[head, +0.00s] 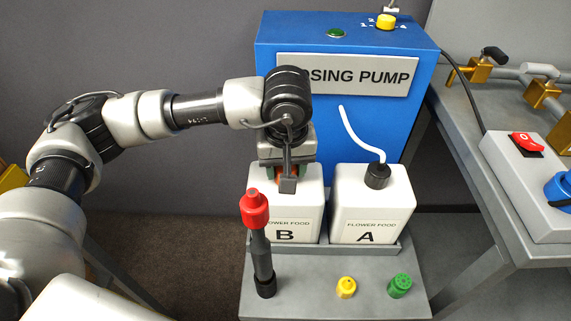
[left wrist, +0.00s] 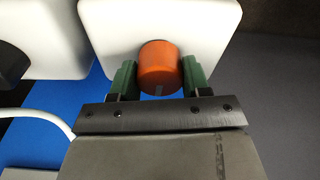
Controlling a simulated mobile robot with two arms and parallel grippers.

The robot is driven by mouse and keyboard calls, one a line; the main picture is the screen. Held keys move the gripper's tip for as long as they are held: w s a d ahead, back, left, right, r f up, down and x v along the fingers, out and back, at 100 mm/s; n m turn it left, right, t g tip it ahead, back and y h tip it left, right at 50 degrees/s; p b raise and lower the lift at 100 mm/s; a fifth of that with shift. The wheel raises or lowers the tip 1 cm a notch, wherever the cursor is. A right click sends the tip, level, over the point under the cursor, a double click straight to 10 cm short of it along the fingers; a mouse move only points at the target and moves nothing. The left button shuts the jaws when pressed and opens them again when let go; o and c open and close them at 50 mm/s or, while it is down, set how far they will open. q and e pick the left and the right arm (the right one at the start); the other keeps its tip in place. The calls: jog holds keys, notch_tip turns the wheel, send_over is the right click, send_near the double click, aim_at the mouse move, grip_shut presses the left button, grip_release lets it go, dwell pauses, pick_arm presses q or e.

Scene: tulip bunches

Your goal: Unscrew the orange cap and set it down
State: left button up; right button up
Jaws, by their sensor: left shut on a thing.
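The orange cap (left wrist: 159,66) sits on the top of white canister B (head: 284,208), which is marked FLOWER FOOD. My left gripper (left wrist: 159,75) points down over canister B, its green-padded fingers on either side of the cap and shut on it. In the head view the left gripper (head: 287,174) hides most of the cap. Whether the cap still sits on its thread cannot be told. My right gripper is not in view.
Canister A (head: 372,214) stands to the right with a black cap (head: 377,175) and a white tube. A red-topped dark post (head: 261,240) stands in front of canister B. Yellow (head: 346,287) and green (head: 400,286) fittings stand on the grey shelf (head: 320,298). The blue dosing pump (head: 350,35) is behind.

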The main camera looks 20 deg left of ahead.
pick_arm(q)
jog(key=shift+n, duration=0.4)
jog(key=shift+n+b, duration=0.3)
jog(key=shift+n, duration=0.3)
jog(key=n, duration=0.2)
jog(key=shift+n, duration=0.3)
jog(key=shift+r+n, duration=0.1)
jog(key=shift+n, duration=0.2)
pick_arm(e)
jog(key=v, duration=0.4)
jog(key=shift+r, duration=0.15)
pick_arm(q)
jog(key=shift+b, duration=0.3)
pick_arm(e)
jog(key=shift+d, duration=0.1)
